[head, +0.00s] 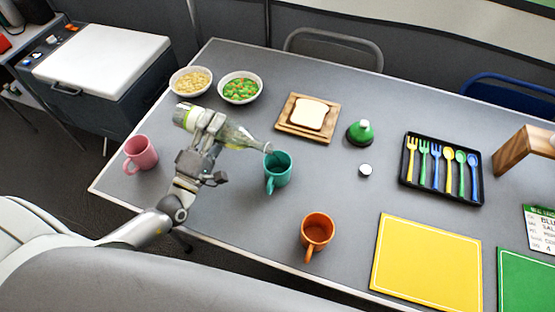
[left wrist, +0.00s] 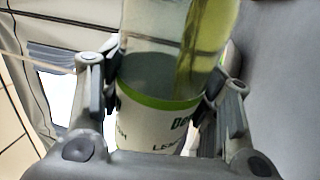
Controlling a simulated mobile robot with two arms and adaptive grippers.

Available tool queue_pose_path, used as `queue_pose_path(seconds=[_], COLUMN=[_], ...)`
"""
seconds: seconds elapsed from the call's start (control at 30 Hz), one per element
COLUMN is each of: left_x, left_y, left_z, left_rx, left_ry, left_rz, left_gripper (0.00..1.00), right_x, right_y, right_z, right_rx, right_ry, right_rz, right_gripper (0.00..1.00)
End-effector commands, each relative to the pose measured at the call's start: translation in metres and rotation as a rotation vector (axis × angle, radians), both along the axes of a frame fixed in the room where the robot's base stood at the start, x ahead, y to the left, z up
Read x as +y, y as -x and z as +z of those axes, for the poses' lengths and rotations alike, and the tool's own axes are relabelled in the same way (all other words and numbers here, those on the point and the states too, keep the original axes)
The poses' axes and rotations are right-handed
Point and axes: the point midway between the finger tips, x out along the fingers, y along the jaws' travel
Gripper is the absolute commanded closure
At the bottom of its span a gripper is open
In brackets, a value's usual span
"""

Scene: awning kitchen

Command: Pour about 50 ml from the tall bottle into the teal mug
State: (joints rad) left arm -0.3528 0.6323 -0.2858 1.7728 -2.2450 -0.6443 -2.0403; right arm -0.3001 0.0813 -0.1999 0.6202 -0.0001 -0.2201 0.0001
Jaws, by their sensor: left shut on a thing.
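My left gripper (head: 205,150) is shut on the tall bottle (head: 238,135), a clear bottle with a white and green label. The bottle is tilted nearly level, its neck pointing right and slightly down. Its mouth is at the upper left rim of the teal mug (head: 279,175), which stands upright on the table. Whether liquid is flowing is too small to tell. In the left wrist view the fingers (left wrist: 165,105) clasp the bottle (left wrist: 165,118) around its label, and yellowish liquid shows inside. My right gripper is not in view.
On the grey table (head: 340,185) stand a pink mug (head: 143,154), an orange mug (head: 317,230), two bowls (head: 240,88), a bread board (head: 290,128), a green-topped bottle (head: 360,132), a white cap (head: 365,170) and a cutlery tray (head: 405,175). A yellow mat (head: 427,265) lies at front right.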

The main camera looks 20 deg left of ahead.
Motion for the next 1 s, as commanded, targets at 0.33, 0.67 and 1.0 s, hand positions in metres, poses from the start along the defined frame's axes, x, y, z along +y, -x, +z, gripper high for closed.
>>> queue_pose_path(seconds=[0.33, 0.67, 1.0], left_x=[0.0058, 0.0080, 0.0082], left_y=[-0.0011, -0.0016, -0.0015], left_z=[0.0019, 0.0031, 0.0049], left_rx=[-0.003, -0.004, -0.005], left_ry=[-0.006, -0.013, -0.025], left_rz=[0.000, 0.000, 0.001], left_gripper=[0.73, 0.73, 0.73], right_x=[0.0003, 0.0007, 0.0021], right_y=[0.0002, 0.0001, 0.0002], right_z=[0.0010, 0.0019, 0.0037], right_rx=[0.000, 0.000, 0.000], right_ry=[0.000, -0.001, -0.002], right_rz=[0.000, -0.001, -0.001], right_gripper=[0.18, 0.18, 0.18])
